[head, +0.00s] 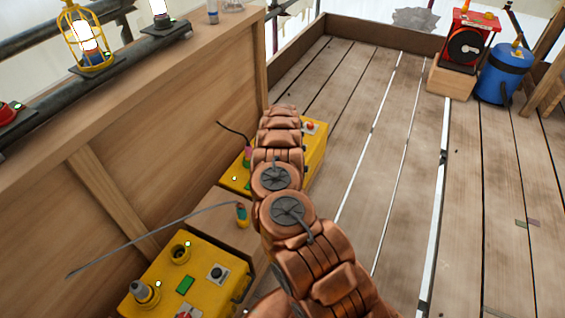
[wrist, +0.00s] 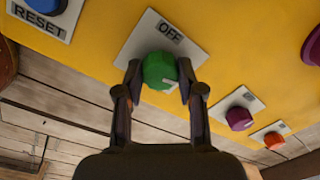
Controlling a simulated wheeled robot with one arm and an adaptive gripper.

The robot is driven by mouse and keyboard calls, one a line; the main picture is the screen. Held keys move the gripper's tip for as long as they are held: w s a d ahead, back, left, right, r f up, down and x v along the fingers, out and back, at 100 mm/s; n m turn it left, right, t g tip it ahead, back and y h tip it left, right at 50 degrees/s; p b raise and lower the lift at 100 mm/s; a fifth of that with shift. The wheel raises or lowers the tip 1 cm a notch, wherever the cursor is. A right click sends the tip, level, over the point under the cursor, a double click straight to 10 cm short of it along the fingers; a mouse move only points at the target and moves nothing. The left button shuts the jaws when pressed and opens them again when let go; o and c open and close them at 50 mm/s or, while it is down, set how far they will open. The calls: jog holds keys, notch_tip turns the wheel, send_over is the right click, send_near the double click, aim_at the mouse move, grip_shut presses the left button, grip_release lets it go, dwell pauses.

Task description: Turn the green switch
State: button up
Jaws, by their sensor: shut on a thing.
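The green switch (wrist: 160,71) is a round green knob on a yellow panel, on a tilted white plate marked OFF (wrist: 168,32). A pale mark shows on the knob's lower right edge. My gripper (wrist: 159,78) has one dark finger on each side of the knob and is shut on it. In the head view my copper arm (head: 285,210) reaches over the far yellow box (head: 316,150) and hides my gripper and the green switch.
In the wrist view, a blue RESET button (wrist: 46,5) is at upper left; a purple knob (wrist: 239,118) and an orange knob (wrist: 273,140) are at right. In the head view, a nearer yellow box (head: 205,262) stands by the wooden wall (head: 150,120). The plank floor (head: 400,170) at right is mostly clear.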

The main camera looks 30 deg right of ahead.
jog(key=shift+w+a+r+m+p, duration=0.15)
jog(key=shift+m+p, duration=0.1)
jog(key=shift+m, duration=0.4)
jog(key=shift+w+f+m+p, duration=0.1)
jog(key=shift+m+p, duration=0.15)
jog(key=shift+m, duration=0.4)
jog(key=o, duration=0.9)
jog(key=shift+a, duration=0.1)
jog(key=shift+o, duration=1.2)
jog(key=shift+s, duration=0.1)
jog(key=shift+d, duration=0.2)
notch_tip(320, 180, up, 12)
jog(key=shift+s+a, duration=0.2)
jog(key=shift+s, duration=0.05)
